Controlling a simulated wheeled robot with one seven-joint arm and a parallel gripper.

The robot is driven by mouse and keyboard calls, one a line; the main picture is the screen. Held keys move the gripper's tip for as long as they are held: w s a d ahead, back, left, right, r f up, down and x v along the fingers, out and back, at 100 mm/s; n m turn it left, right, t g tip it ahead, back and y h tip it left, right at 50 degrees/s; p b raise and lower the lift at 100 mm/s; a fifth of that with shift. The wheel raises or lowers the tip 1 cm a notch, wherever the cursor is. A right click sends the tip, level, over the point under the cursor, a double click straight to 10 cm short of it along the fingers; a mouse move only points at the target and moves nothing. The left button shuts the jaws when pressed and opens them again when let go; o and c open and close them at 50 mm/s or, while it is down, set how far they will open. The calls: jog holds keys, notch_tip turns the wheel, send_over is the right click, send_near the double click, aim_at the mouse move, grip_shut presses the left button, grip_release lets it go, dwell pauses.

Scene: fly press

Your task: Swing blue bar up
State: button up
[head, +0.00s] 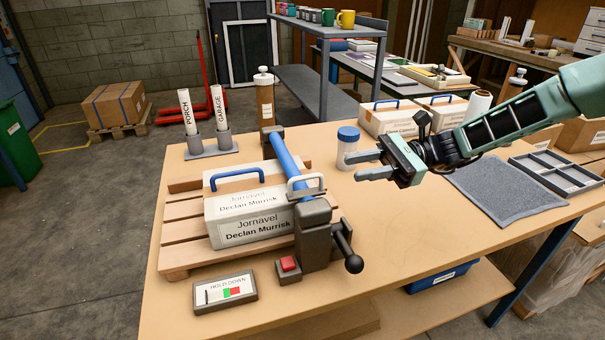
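The blue bar (288,163) lies low along the right side of a white box (244,227) labelled "Jornavel Declan Murrisk". Its far end meets a dark post (271,140), and its near end reaches a dark block (315,234). A pale loop handle (305,182) stands on the bar near that end. Whether the bar touches the box I cannot tell. My gripper (353,166) is open and empty to the right of the bar, apart from it, with its fingers pointing left.
A black-knobbed lever (352,258) sticks out of the block's right side. A red button (289,264) and a "HOLD DOWN" gauge (226,289) sit in front. A blue-lidded jar (346,148) stands just behind my fingers. The table (420,225) is clear right of the block.

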aim_at(293, 180)
jog(key=p+x, duration=0.1)
jog(key=x, duration=1.1)
jog(key=shift+s+a+p, duration=0.1)
jog(key=shift+a+p, duration=0.15)
jog(key=shift+p, duration=0.15)
grip_shut()
